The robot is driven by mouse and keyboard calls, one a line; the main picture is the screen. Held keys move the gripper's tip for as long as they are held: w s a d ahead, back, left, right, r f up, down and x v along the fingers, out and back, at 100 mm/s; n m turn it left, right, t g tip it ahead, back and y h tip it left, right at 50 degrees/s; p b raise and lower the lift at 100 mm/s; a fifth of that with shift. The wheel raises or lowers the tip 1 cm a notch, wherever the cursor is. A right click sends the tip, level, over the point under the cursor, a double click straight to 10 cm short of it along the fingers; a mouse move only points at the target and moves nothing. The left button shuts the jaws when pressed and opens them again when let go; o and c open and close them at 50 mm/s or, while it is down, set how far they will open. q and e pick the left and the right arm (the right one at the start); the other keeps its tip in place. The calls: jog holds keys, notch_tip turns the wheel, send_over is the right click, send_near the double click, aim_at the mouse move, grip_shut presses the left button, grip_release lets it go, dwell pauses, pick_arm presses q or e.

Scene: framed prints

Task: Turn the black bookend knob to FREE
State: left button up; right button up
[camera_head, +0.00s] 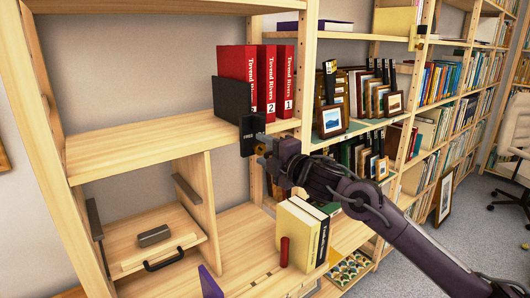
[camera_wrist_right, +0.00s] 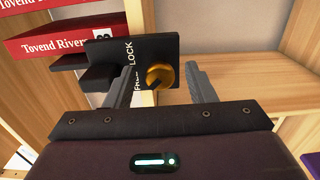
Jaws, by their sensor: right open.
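The black bookend (camera_head: 232,98) stands on the upper shelf against the red books. Its front plate (camera_head: 251,125) hangs at the shelf edge, and in the right wrist view the plate (camera_wrist_right: 112,52) carries the words LOCK and FREE. A round gold knob (camera_wrist_right: 163,73) with a dark mark sits on the plate; where the mark points is hard to tell. My right gripper (camera_head: 261,150) is at the plate, hiding the knob in the head view. In the wrist view its open fingers (camera_wrist_right: 160,80) stand either side of the knob, with gaps visible. My left gripper is not in view.
Red books (camera_head: 268,80) stand beside the bookend. A drawer with a black handle (camera_head: 163,260) is at lower left. Framed prints (camera_head: 332,120) stand to the right. The upper shelf's left part is bare.

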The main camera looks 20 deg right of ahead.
jog(key=shift+s+d+f, duration=0.15)
jog(key=shift+s, duration=0.25)
jog(key=b+v, duration=0.2)
jog(key=v, duration=0.5)
